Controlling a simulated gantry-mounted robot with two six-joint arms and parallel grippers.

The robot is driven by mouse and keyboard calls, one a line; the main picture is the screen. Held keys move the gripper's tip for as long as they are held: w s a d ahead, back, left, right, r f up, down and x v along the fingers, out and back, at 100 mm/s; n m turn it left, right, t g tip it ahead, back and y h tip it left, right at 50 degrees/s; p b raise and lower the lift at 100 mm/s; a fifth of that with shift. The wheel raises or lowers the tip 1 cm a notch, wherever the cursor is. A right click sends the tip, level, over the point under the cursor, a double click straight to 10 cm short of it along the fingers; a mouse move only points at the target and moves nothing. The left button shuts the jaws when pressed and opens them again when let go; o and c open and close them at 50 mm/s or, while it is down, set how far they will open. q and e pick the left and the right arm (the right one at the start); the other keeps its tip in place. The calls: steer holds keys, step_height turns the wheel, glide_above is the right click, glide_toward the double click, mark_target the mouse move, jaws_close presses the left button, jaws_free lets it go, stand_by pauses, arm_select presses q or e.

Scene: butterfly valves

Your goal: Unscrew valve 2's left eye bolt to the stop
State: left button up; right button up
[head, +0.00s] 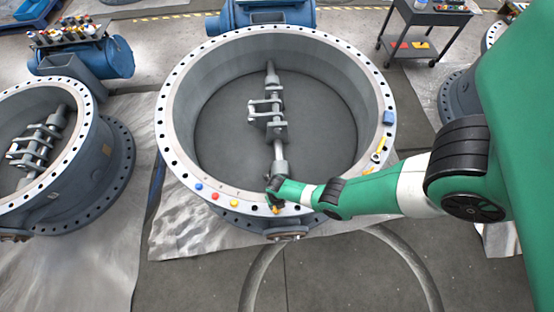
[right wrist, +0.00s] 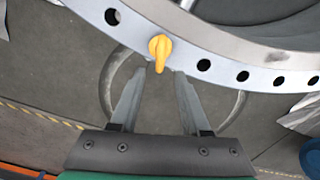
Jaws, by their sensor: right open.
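The large round grey valve (head: 176,150) in the middle of the head view has a flange with many bolt holes. A yellow-orange eye bolt (head: 277,210) sits on its near flange edge, partly hidden by my right gripper (head: 275,198). In the right wrist view, a yellow eye bolt (right wrist: 159,50) stands on the flange (right wrist: 218,50), its lobe pointing toward my gripper. My right gripper (right wrist: 165,74) is open and empty, its fingertips at the flange edge just short of the bolt and on either side of its lobe. No label shows the valve's number. My left gripper is not in view.
Blue (head: 199,186), red (head: 215,196) and yellow (head: 234,203) small pieces lie along the near-left flange. A yellow wrench (head: 379,150) and a blue block (head: 389,117) lie on its right. Another valve (head: 100,165) stands left. A dark cart (head: 425,18) stands at back right.

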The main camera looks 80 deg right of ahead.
arm_select(q)
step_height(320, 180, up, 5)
steer(key=p, duration=0.3)
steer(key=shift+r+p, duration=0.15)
steer(key=shift+p, duration=0.15)
arm_select(e)
step_height(320, 180, up, 5)
steer(key=shift+r, duration=0.15)
